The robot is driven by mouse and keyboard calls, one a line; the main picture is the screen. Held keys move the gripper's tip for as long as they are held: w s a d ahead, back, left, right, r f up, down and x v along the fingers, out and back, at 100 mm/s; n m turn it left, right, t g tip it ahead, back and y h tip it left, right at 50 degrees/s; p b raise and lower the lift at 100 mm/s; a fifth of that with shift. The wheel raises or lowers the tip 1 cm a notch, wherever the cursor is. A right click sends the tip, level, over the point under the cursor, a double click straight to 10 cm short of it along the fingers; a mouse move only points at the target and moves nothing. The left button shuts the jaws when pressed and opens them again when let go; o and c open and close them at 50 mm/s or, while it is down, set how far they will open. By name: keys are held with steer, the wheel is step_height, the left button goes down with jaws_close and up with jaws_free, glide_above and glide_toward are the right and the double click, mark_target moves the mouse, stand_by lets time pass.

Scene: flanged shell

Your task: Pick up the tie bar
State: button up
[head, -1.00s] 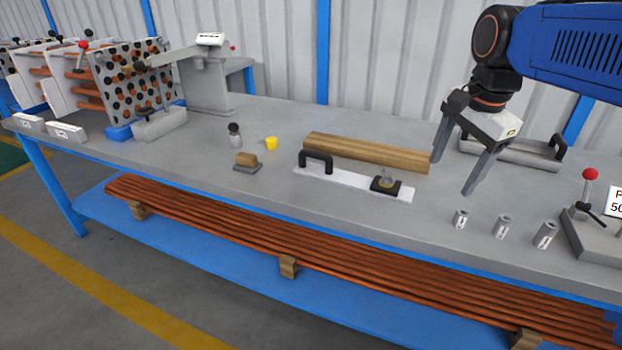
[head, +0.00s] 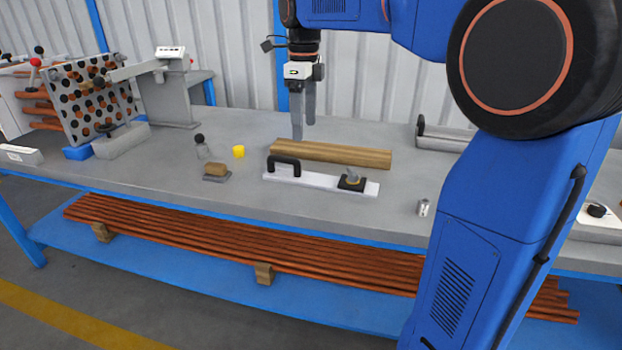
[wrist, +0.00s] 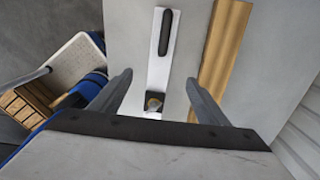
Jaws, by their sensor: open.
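A flat white bar (head: 312,180) with a black arched handle (head: 284,165) at its left end lies on the bench; I take it for the tie bar. A black square block with a metal knob (head: 351,180) sits at its right end. My gripper (head: 303,125) is open and empty, pointing down; in the head view it appears behind the bar, near the wooden beam. In the wrist view the white bar (wrist: 157,62) runs between the open fingers (wrist: 160,86), with the knobbed block closest to my palm and the handle farther off. Nothing touches the fingers.
A wooden beam (head: 335,153) lies right behind the white bar. A yellow cup (head: 239,151), a black-topped bottle (head: 202,147) and a brown block on a small plate (head: 216,170) stand left. A grey bar with black handles (head: 445,137) lies back right; a small metal cylinder (head: 423,207) stands front right.

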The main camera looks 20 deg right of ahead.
glide_above(308, 177)
steer(key=f, duration=0.9)
steer(key=shift+w+a, duration=0.1)
steer(key=shift+a, duration=0.2)
steer(key=shift+d+f, duration=0.15)
steer(key=shift+f, duration=1.2)
steer(key=shift+d+f, duration=0.1)
steer(key=shift+f, duration=1.25)
steer(key=shift+c, duration=0.4)
steer(key=shift+r, duration=0.1)
jaws_close()
